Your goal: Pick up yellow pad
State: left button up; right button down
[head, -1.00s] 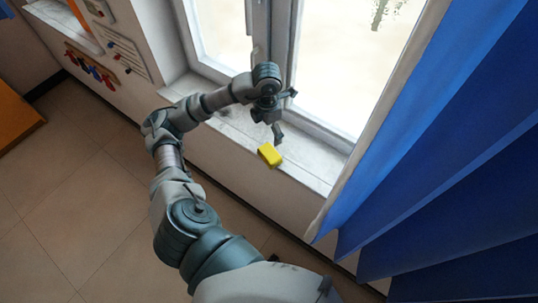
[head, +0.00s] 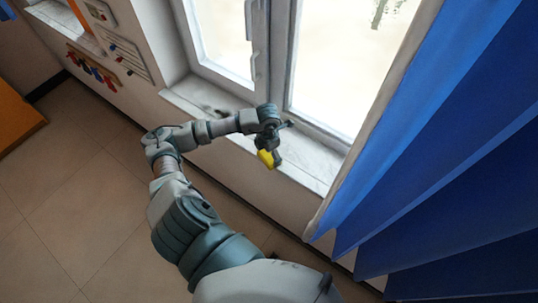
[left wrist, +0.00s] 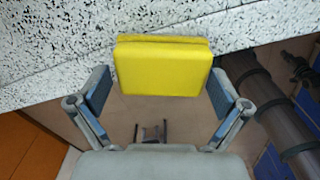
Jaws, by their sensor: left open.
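The yellow pad (head: 266,158) lies at the front edge of the window sill, and part of it juts out past the edge. In the left wrist view the yellow pad (left wrist: 163,66) shows between the two fingers, with a gap on each side. My left gripper (head: 271,156) is right at the pad from above, and it covers part of it in the head view. The left gripper (left wrist: 160,95) is open, with one finger on each side of the pad's near part. My right gripper is not in view.
The speckled stone sill (head: 310,165) runs under the window (head: 345,60). A blue curtain (head: 430,130) hangs at the right. An orange surface (head: 15,115) stands at the far left. The tiled floor (head: 70,200) lies below the sill and is clear.

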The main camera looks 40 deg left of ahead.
pick_arm(q)
jog(key=c, duration=0.9)
jog(key=shift+r, duration=0.1)
jog(key=shift+c, duration=0.2)
jog(key=shift+r, duration=0.1)
jog(key=shift+r+b, duration=0.3)
jog(key=shift+r, duration=0.3)
notch_tip(320, 180, up, 2)
jog(key=shift+d+r+b, duration=0.1)
jog(key=shift+b, duration=0.3)
jog(key=s+d+r+p, duration=0.1)
jog(key=s+d+p, duration=0.1)
jog(key=s+d, duration=0.8)
jog(key=shift+s+d+r, duration=0.2)
jog(key=shift+s+d, duration=0.2)
jog(key=shift+s, duration=0.45)
